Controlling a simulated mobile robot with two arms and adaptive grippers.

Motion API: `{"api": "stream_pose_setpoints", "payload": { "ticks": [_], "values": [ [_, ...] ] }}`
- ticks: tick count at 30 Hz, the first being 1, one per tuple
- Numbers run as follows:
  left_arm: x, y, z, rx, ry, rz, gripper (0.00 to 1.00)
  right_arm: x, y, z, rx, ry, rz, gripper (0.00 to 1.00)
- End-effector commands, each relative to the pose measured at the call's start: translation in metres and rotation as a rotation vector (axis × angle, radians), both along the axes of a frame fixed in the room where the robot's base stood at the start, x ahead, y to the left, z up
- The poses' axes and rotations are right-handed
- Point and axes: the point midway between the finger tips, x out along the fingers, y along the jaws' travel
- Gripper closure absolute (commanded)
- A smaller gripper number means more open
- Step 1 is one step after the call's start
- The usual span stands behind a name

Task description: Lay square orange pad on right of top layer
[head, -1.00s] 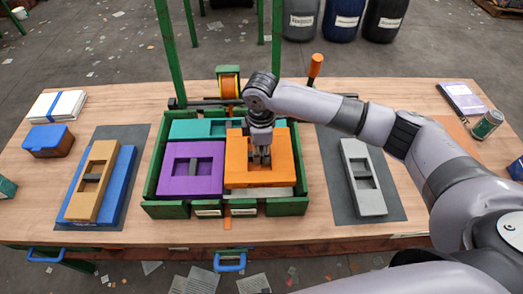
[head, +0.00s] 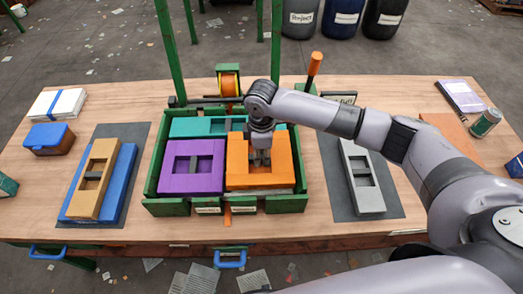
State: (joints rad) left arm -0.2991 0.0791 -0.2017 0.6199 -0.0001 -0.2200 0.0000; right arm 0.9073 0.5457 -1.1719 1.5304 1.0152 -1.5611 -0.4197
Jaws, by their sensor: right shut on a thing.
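The square orange pad (head: 240,176) is in the right half of the green crate (head: 228,208), beside the square purple pad (head: 205,187). My right gripper (head: 260,160) points down into the recess in the orange pad and is shut on it. The wrist hides part of the pad's far side. A grey piece shows under its right front edge, and I cannot tell whether the pad rests fully on what is below. A teal pad (head: 185,127) lies behind both pads. My left gripper is not in view.
A tan pad (head: 97,160) on a blue one (head: 127,165) lies on the left grey mat (head: 133,131). A light grey pad (head: 362,185) lies on the right mat (head: 333,190). Green posts (head: 170,50) and an orange-tipped lever (head: 315,62) stand behind the crate.

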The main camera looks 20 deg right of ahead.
Motion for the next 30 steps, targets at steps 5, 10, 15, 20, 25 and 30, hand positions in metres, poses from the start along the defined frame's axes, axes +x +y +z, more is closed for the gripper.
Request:
{"api": "stream_pose_setpoints", "payload": {
  "ticks": [5, 10, 15, 20, 25, 30],
  "values": [
    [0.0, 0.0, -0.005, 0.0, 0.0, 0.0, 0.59, 0.0, 0.0, -0.018, 0.0, 0.0, -0.002, 1.0],
    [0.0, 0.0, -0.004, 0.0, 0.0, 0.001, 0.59, 0.0, 0.0, -0.017, 0.0, -0.001, -0.001, 1.0],
    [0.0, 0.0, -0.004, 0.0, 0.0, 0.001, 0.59, 0.0, 0.0, -0.018, 0.0, -0.001, -0.001, 1.0],
    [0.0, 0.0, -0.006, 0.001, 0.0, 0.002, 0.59, 0.0, 0.0, -0.023, 0.0, 0.0, -0.001, 1.0],
    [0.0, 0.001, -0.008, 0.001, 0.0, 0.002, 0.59, 0.0, 0.0, -0.03, 0.0, 0.0, -0.001, 1.0],
    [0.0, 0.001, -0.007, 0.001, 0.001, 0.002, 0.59, 0.0, 0.0, -0.031, 0.0, -0.001, -0.001, 0.74]
  ]
}}
